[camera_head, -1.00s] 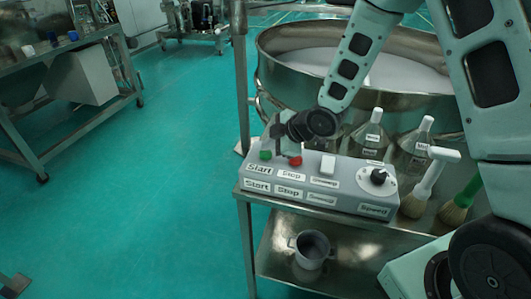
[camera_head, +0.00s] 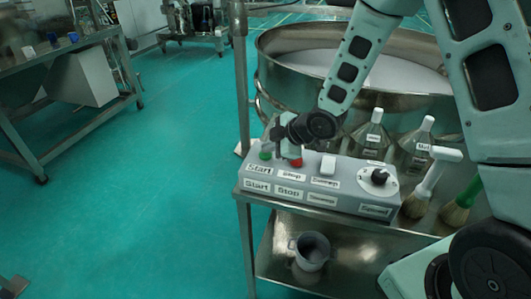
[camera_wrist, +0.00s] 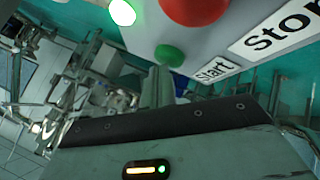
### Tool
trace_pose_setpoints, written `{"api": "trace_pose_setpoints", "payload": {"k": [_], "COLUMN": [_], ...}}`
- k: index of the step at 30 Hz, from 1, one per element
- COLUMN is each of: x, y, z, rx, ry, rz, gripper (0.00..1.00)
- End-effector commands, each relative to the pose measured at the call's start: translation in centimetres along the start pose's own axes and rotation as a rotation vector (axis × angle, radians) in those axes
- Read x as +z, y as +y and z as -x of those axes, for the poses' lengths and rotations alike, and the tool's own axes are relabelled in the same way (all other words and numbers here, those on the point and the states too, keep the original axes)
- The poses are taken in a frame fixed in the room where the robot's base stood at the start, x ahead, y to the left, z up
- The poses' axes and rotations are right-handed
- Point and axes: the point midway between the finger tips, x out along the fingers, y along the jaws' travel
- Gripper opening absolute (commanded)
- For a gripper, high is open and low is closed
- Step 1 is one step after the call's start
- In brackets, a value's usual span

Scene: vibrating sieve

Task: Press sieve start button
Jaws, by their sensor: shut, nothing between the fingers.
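The grey control box (camera_head: 345,180) sits on a metal cart. Its green start button (camera_head: 265,155) is at the left end, above the "Start" label (camera_head: 258,170). In the wrist view, my gripper's fingers (camera_wrist: 160,76) are shut and empty. Their tips point at the green start button (camera_wrist: 168,54) and overlap its lower edge. I cannot tell whether they touch it. The red button (camera_wrist: 194,9) is above it in that view.
A white switch (camera_head: 328,163) and a black speed knob (camera_head: 379,176) are further right on the box. Bottles (camera_head: 372,138) and brushes (camera_head: 432,180) stand behind and beside it. The round sieve (camera_head: 285,92) is behind.

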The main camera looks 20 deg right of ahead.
Motion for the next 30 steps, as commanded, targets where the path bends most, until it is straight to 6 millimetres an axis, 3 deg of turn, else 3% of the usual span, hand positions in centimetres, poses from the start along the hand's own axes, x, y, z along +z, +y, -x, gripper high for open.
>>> {"api": "trace_pose_setpoints", "payload": {"k": [15,30], "x": [0.1,-0.8], "y": [-0.1,0.8], "z": [-0.1,1.2], "rx": [-0.001,-0.002], "ry": [-0.001,-0.001], "rz": [0.0,0.0], "gripper": [0.0,0.0]}}
